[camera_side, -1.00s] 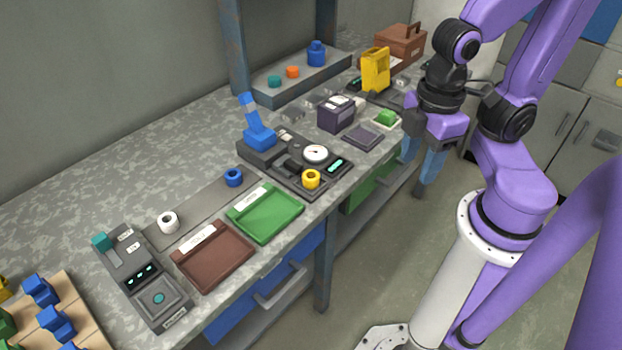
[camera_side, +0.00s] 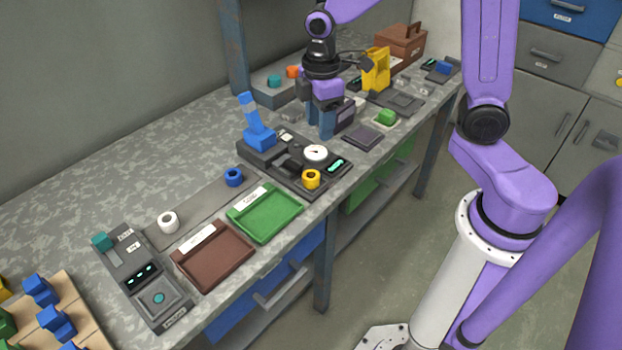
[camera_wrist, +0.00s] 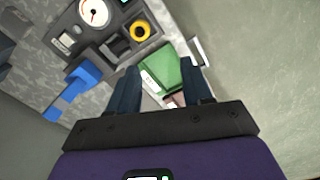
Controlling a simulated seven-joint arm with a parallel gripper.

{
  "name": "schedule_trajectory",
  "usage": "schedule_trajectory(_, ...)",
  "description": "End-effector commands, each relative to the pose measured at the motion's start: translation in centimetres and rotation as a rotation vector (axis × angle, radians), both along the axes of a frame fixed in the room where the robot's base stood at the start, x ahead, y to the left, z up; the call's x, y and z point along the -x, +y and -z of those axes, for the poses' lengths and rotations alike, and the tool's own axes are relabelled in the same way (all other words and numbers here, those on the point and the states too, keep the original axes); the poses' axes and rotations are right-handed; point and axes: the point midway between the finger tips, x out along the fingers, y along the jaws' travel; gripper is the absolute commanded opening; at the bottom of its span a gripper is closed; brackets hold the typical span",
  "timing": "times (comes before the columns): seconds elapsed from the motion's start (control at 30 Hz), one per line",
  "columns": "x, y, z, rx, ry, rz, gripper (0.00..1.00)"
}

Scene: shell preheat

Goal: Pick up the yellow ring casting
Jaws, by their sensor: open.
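The yellow ring casting (camera_side: 311,179) sits at the front right of the dark gauge fixture (camera_side: 290,168), near a green-lit display. In the wrist view the yellow ring (camera_wrist: 139,30) is at the upper middle, beyond the fingertips, with its hole showing. My gripper (camera_side: 322,134) is behind the fixture in the side view, above the bench and apart from the ring. In the wrist view my gripper (camera_wrist: 162,75) shows two spread fingers with nothing held between them.
The fixture carries a blue lever (camera_side: 257,128) and a round white gauge (camera_side: 315,153). A green tray (camera_side: 240,228) and a brown tray (camera_side: 190,270) lie left of it. A blue ring (camera_side: 233,177) and a white ring (camera_side: 168,222) stand on a grey strip. A dark box is partly behind my gripper.

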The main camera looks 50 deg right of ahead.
Motion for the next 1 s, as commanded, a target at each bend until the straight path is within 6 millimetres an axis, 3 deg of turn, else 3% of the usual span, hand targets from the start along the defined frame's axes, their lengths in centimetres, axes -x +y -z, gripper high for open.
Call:
schedule_trajectory(0.1,-2.2,-1.2,0.8,0.003,0.004,-0.002,0.5)
schedule_trajectory(0.3,-3.8,-2.2,1.4,0.003,0.004,-0.012,0.5)
schedule_trajectory(0.47,-3.8,-2.3,3.2,0.004,0.009,-0.014,0.5)
schedule_trajectory(1.0,-3.8,-2.3,12.2,0.004,0.007,-0.013,0.5)
